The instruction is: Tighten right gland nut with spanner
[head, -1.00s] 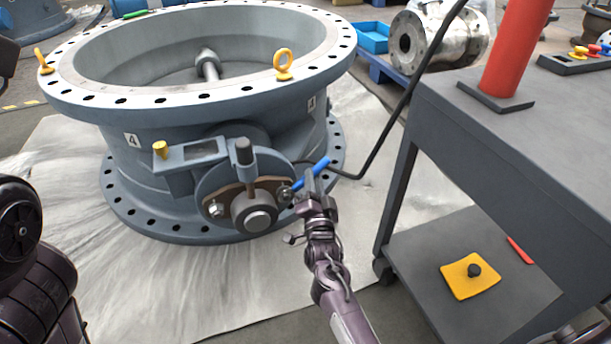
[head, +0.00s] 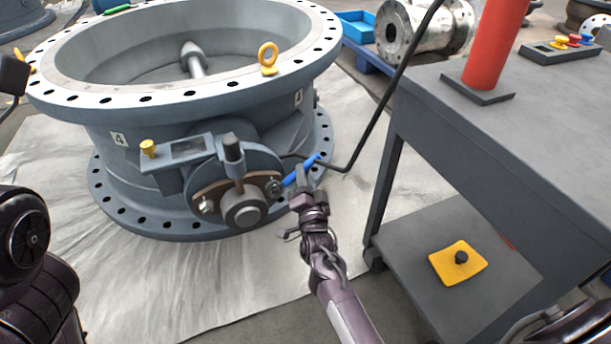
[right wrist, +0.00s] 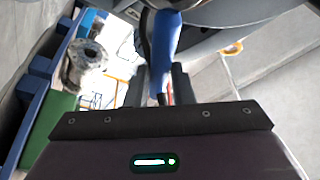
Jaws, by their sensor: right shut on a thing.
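A large grey butterfly valve (head: 125,165) stands on a pale sheet. On its front is a round shaft end (head: 243,207) in a brown gland plate, with a left gland nut (head: 207,206) and a right gland nut (head: 273,188). My right gripper (head: 301,180) is shut on a spanner with a blue handle (head: 303,169), which also shows in the right wrist view (right wrist: 165,42). The spanner's near end is at the right gland nut; whether its jaw is seated on the nut cannot be told. My left gripper is not in view; only my left arm shows.
A grey trolley (head: 440,110) stands to the right, with a red cone-like post (head: 497,45) on top and a yellow pad (head: 458,263) on its lower shelf. A black cable (head: 382,108) runs down behind the spanner. A steel pipe piece (head: 420,28) lies behind.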

